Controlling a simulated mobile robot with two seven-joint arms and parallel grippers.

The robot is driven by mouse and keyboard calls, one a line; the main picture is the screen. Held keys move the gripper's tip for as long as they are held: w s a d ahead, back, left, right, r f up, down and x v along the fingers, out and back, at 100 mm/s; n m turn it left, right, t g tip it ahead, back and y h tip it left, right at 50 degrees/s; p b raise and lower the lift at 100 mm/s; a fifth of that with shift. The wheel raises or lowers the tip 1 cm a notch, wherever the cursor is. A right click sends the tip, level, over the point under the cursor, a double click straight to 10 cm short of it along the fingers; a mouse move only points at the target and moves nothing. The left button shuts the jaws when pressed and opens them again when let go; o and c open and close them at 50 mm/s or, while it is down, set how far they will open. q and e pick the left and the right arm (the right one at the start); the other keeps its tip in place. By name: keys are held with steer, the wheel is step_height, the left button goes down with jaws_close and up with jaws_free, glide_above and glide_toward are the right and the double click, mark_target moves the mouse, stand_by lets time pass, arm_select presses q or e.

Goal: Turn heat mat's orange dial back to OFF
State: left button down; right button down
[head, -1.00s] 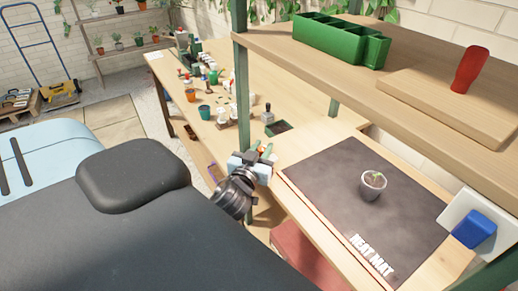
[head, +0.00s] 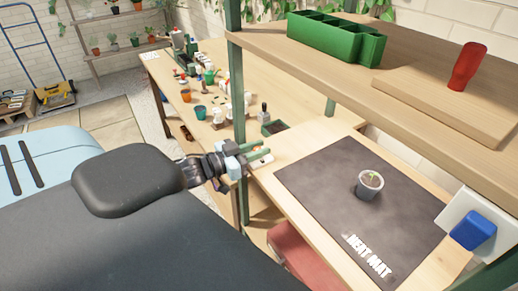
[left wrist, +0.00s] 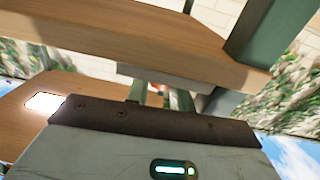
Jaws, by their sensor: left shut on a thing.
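The heat mat (head: 320,190) lies flat on the wooden bench, dark grey with white HEAT MAT lettering at its near right corner. A small white control box (head: 264,161) sits at the bench edge, left of the mat. My left gripper (head: 257,151) is at this box, its green fingers shut on the orange dial, which they mostly hide in the head view. In the left wrist view a small orange-red spot (left wrist: 186,98) shows by the fingers. I cannot read the dial's setting. My right gripper is not in view.
A green shelf post (head: 238,95) rises close to my left gripper, and the wooden shelf (head: 420,110) overhangs the bench.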

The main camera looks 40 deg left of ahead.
arm_select(q)
steer(key=shift+m+g+h, duration=0.3)
steer(key=shift+m+h, duration=0.1)
steer(key=shift+h, duration=0.2)
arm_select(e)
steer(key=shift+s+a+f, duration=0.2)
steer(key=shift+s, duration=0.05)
arm_select(q)
steer(key=c, duration=1.7)
jaws_free()
steer(key=shift+o, duration=0.8)
steer(key=shift+w, duration=0.15)
steer(key=shift+d, duration=0.1)
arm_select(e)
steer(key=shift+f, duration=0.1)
